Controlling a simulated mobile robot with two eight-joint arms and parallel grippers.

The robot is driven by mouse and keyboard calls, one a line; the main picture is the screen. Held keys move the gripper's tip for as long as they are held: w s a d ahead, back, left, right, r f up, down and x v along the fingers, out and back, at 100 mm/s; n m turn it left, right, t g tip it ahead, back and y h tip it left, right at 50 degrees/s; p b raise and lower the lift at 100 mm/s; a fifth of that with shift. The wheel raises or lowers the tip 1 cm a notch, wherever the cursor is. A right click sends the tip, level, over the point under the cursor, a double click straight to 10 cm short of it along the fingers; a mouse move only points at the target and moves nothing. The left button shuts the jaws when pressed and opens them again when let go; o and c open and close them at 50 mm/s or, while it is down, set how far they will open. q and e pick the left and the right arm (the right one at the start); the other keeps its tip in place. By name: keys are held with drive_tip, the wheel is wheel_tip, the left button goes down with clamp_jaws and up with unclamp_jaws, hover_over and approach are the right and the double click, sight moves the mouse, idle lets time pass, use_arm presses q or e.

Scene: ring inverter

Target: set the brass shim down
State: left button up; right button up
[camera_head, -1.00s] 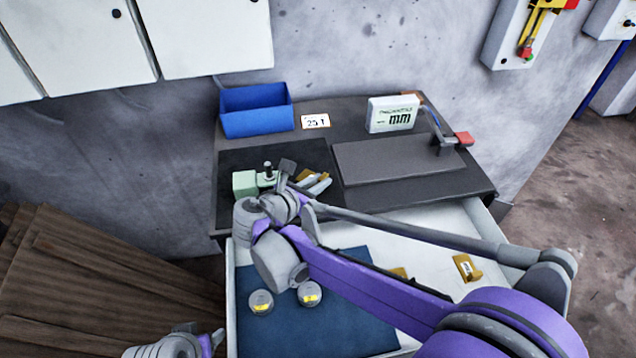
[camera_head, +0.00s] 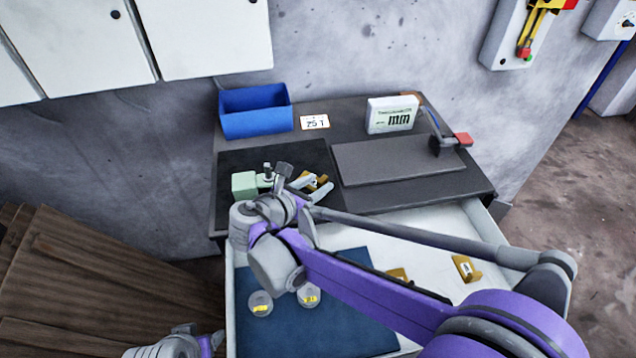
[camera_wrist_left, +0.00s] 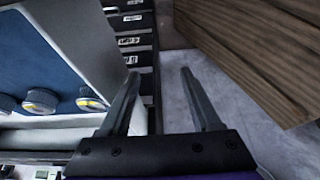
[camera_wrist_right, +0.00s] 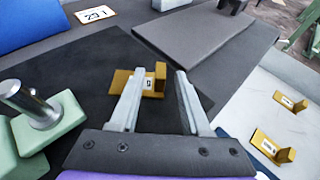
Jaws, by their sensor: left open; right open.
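A brass shim (camera_wrist_right: 151,86), an L-shaped block with a white label, rests on the black mat (camera_wrist_right: 80,75) on the bench. It shows between the spread fingers of my right gripper (camera_wrist_right: 156,76) in the right wrist view, with a gap on the right side; contact at the left finger is hard to tell. In the head view the shim (camera_head: 319,181) is partly hidden by my right gripper (camera_head: 311,187). My left gripper (camera_wrist_left: 160,72) is open and empty, low beside the drawer.
A green block fixture with a metal post (camera_wrist_right: 40,115) stands left of the shim. Two more brass pieces (camera_head: 465,268) (camera_head: 398,274) lie in the open white drawer. Round gauges (camera_head: 260,303) sit on its blue mat. A blue bin (camera_head: 256,122) and grey plate (camera_head: 395,160) are behind.

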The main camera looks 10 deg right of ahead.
drive_tip(key=v, duration=1.1)
drive_tip(key=shift+s, duration=0.15)
drive_tip(key=shift+a+r, duration=0.1)
